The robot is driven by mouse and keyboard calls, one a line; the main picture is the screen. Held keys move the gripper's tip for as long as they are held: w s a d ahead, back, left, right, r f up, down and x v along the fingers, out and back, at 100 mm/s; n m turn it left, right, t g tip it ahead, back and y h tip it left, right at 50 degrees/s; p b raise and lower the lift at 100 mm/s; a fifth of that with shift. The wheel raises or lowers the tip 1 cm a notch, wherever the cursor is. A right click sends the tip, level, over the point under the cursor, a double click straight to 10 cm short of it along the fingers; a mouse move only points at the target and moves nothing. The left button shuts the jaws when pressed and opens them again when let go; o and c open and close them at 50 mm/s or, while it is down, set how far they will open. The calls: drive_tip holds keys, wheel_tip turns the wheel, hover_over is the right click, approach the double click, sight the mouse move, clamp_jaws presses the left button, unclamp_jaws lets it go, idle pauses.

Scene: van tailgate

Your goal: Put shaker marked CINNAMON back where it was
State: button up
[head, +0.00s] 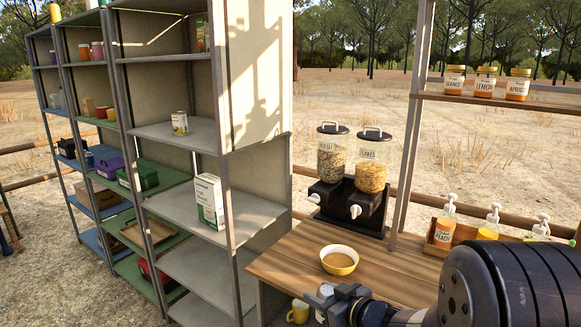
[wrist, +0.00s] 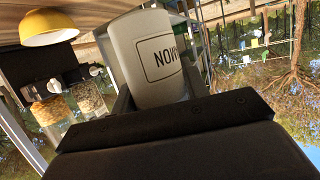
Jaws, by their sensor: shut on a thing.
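My gripper (head: 335,303) is shut on a pale grey-white shaker (wrist: 150,55), held beside the wooden counter's front edge. Its label shows only in part in the wrist view, upside down like the whole view; the visible letters fit the end of CINNAMON. In the head view only a small pale part of the shaker (head: 325,290) shows by the jaws. The shaker looks clear of the yellow bowl (head: 340,261), which holds something brown and stands on the counter (head: 290,262). The bowl also shows in the wrist view (wrist: 48,30).
Two cereal dispensers (head: 350,190) stand behind the bowl. A crate of pump bottles (head: 440,234) is at the right, below a shelf of jars (head: 485,85). Grey shelving (head: 190,133) with a can and carton is at the left. A yellow mug (head: 298,312) sits below counter level.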

drive_tip(key=s+d+f+m+t+h, duration=0.1)
drive_tip(key=s+d+f+m+h, duration=0.1)
drive_tip(key=f, duration=0.8)
drive_tip(key=s+d+f+m+t+h, duration=0.2)
drive_tip(key=d+f+m+h, duration=0.3)
drive_tip(key=f, duration=0.5)
drive_tip(key=shift+s+d+m+h, duration=0.3)
drive_tip(key=shift+s+d+h, duration=0.3)
drive_tip(key=shift+h, duration=0.4)
drive_tip(key=shift+a+r, duration=0.1)
drive_tip(key=shift+r, duration=0.05)
